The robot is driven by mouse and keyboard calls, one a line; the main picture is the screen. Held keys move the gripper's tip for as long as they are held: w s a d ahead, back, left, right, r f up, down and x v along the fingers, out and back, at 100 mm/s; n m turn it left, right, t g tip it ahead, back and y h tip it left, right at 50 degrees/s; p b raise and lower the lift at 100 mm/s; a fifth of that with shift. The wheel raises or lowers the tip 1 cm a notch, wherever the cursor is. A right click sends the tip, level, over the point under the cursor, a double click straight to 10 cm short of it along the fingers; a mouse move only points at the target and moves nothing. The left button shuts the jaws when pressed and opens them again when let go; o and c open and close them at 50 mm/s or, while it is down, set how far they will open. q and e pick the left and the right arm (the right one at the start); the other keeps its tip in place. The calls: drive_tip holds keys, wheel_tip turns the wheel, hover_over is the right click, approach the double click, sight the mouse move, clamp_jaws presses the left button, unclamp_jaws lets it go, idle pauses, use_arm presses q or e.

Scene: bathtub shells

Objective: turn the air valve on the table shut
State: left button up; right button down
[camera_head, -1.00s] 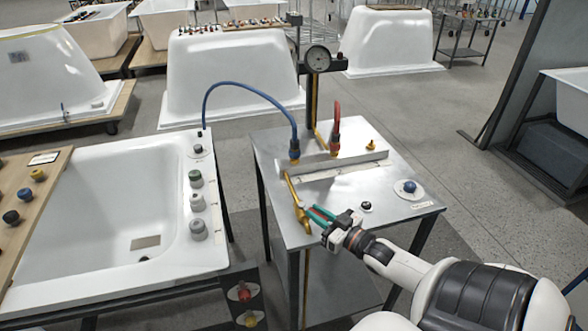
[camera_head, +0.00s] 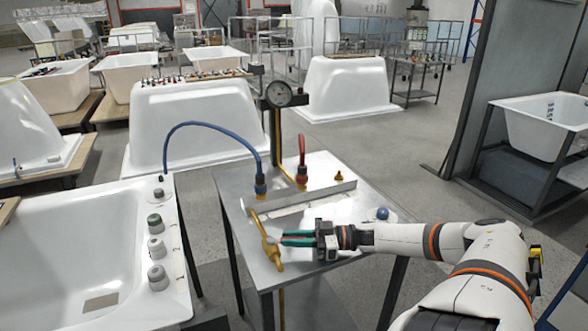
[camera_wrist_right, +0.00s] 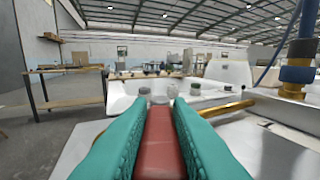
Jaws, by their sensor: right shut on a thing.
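The brass air valve (camera_head: 270,247) is on a brass pipe at the near left part of the metal table (camera_head: 318,208). My right gripper (camera_head: 285,239) comes in from the right, its green fingers reaching to the valve. In the right wrist view the fingers (camera_wrist_right: 158,120) are shut on the valve's red handle (camera_wrist_right: 158,145), which lies lengthwise between them. In the head view the fingers hide most of the handle, and it appears to stand across the pipe. The brass pipe also shows in the right wrist view (camera_wrist_right: 226,109). My left gripper is not in view.
A blue hose (camera_head: 215,126) with a brass fitting, a red hose (camera_head: 302,150) and a gauge (camera_head: 279,94) stand at the table's back. A blue knob (camera_head: 382,213) sits right, near my forearm. A white bathtub (camera_head: 60,230) stands left of the table.

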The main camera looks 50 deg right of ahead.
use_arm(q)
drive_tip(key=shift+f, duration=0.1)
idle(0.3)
use_arm(e)
drive_tip(key=c, duration=1.3)
unclamp_jaws()
drive_tip(key=p+v, duration=0.1)
drive_tip(key=v, duration=1)
drive_tip(key=shift+d+p, duration=0.1)
drive_tip(key=shift+p, duration=0.2)
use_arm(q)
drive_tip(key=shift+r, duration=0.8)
use_arm(e)
drive_tip(key=shift+s+d, duration=0.25)
drive_tip(key=shift+s, duration=0.1)
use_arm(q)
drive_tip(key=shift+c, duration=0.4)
